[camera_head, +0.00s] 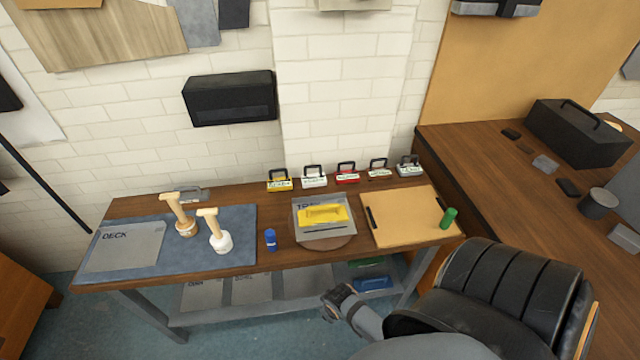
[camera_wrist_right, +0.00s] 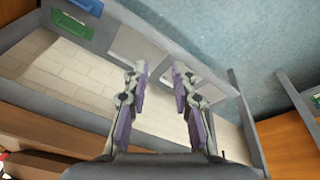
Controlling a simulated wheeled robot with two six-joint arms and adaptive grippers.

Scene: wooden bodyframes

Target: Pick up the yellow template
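The yellow template (camera_head: 322,215) lies on a grey plate (camera_head: 324,233) marked with letters, near the middle of the workbench. The plate partly covers a round brown disc. My right gripper (camera_head: 336,300) is in front of the bench's front edge, below and apart from the template. In the right wrist view my right gripper (camera_wrist_right: 160,70) has its two fingers apart with nothing between them. The template does not show in that view. My left gripper is not in view.
Several small handled boxes (camera_head: 313,178) stand along the bench's back. Two wooden-handled tools (camera_head: 217,232) stand on a blue mat at left. A blue cylinder (camera_head: 270,240) and a tan board (camera_head: 405,218) flank the plate. A black chair (camera_head: 505,300) stands at front right.

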